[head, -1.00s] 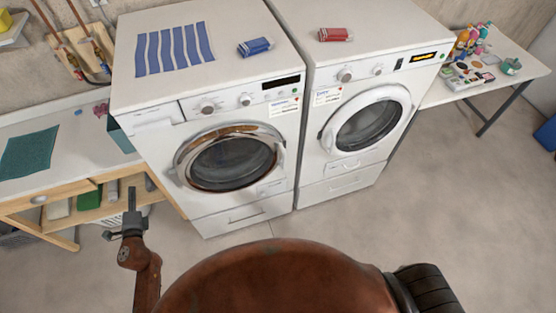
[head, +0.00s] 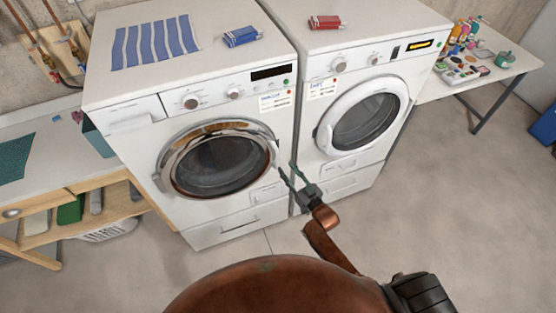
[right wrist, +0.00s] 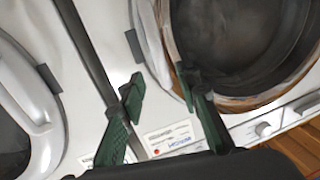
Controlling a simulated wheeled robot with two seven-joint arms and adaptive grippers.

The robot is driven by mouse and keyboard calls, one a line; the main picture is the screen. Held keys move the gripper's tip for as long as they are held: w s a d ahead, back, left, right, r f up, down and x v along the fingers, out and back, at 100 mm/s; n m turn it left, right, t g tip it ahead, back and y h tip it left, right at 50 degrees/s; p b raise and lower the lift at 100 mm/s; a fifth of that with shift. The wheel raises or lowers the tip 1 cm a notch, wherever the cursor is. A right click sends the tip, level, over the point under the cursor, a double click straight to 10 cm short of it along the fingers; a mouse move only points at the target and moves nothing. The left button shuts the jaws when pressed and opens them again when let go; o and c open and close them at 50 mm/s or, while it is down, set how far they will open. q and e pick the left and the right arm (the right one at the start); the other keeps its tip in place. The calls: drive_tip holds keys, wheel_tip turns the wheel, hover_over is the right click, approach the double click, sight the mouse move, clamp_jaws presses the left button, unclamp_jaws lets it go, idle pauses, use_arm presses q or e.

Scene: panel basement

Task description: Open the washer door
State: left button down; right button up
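The washer (head: 135,145) is the left white machine. Its round washer door (head: 215,165), with a chrome rim and dark glass, looks shut. My right gripper (head: 287,169) is open and empty in front of the washer's right edge, just right of the door rim. In the right wrist view its two green fingers (right wrist: 158,85) are spread. One finger overlaps the chrome rim (right wrist: 168,45); the other is over the gap between the machines. A pale curved piece shows beside the rim; I cannot tell whether a finger touches it. My left gripper is not in view.
A dryer (head: 312,175) with a white-rimmed door stands close on the right. A shelf bench (head: 75,190) is at the left and a table (head: 510,68) with bottles at the far right.

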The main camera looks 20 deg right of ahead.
sight(278, 157)
drive_tip(key=x, duration=0.8)
drive_tip(key=shift+r, duration=0.15)
drive_tip(key=shift+c, duration=0.4)
clamp_jaws()
drive_tip(key=shift+s, duration=0.1)
